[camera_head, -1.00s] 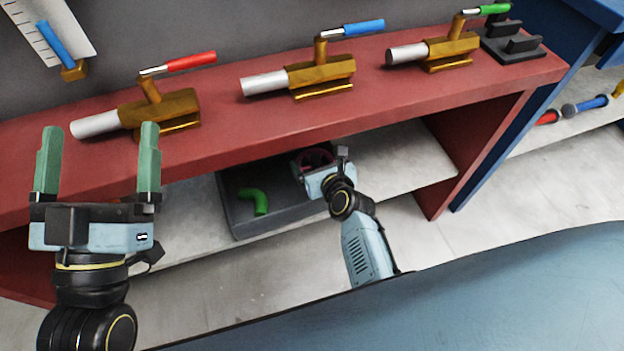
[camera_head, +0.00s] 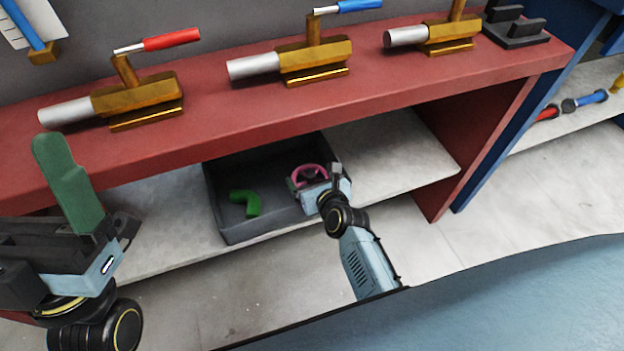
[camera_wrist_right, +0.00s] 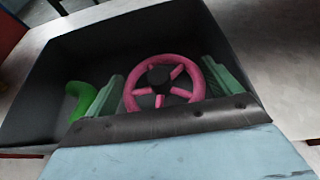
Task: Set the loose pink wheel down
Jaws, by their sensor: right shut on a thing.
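The pink wheel (camera_head: 309,175) is at the right part of a dark grey bin on the low shelf. In the right wrist view the pink wheel (camera_wrist_right: 164,84), with a dark hub and several spokes, sits between the two green fingers of my right gripper (camera_wrist_right: 165,88). My right gripper (camera_head: 318,180) is shut on the wheel. Whether the wheel touches the bin floor cannot be told. My left gripper (camera_head: 68,185) is at the left in front of the red bench; one green finger shows clearly, so its opening is unclear.
The dark bin (camera_head: 225,222) also holds a green bent piece (camera_head: 245,202). The pale shelf (camera_head: 400,150) is clear right of the bin. A dark holder (camera_head: 517,33) stands at the bench's right end.

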